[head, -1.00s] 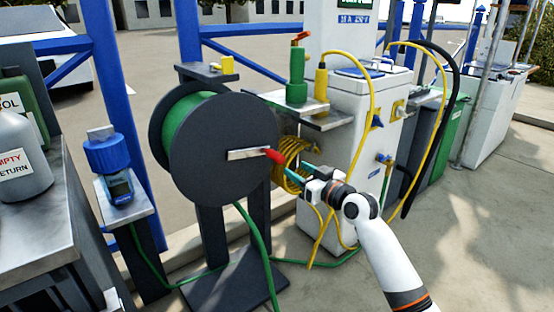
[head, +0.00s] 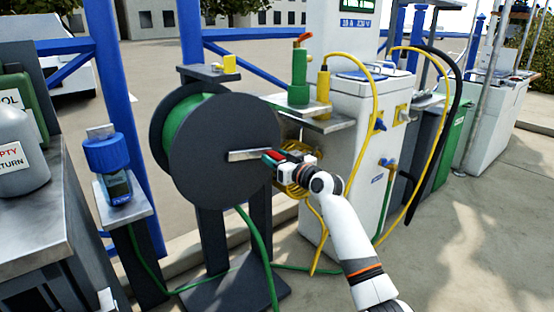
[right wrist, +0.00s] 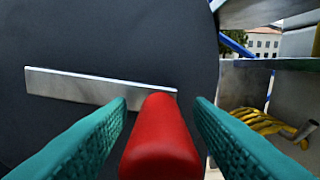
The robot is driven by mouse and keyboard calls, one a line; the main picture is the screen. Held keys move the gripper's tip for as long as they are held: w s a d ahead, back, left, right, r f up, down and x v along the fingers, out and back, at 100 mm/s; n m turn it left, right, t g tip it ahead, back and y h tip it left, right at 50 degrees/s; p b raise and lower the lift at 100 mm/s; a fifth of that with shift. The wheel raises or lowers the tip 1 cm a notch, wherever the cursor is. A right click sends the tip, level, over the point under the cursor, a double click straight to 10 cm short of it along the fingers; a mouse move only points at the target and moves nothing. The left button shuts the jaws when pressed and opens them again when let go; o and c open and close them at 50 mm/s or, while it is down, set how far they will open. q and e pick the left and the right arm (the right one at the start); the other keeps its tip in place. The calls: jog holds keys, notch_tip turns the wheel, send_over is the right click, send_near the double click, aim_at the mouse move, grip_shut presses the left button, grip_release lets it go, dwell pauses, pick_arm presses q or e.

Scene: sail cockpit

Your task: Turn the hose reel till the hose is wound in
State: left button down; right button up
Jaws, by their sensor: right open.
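The hose reel (head: 215,160) is a dark disc-sided drum on a dark stand, with green hose (head: 180,118) wound inside. A silver crank arm (head: 245,155) on its face points right and ends in a red handle (right wrist: 160,140). The green hose also hangs from the reel to the ground (head: 262,255). My right gripper (head: 271,157) is at the handle. In the right wrist view its two teal fingers (right wrist: 160,125) stand on either side of the red handle, with gaps visible, not closed on it. My left gripper is not in view.
A white service post (head: 350,150) with a yellow hose and a shelf of green and yellow bottles stands right of the reel, close to my right arm. A blue-capped device (head: 110,165) stands on a left post. A grey counter (head: 40,230) is at far left.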

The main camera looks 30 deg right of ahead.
grip_shut()
jog(key=shift+f, duration=0.15)
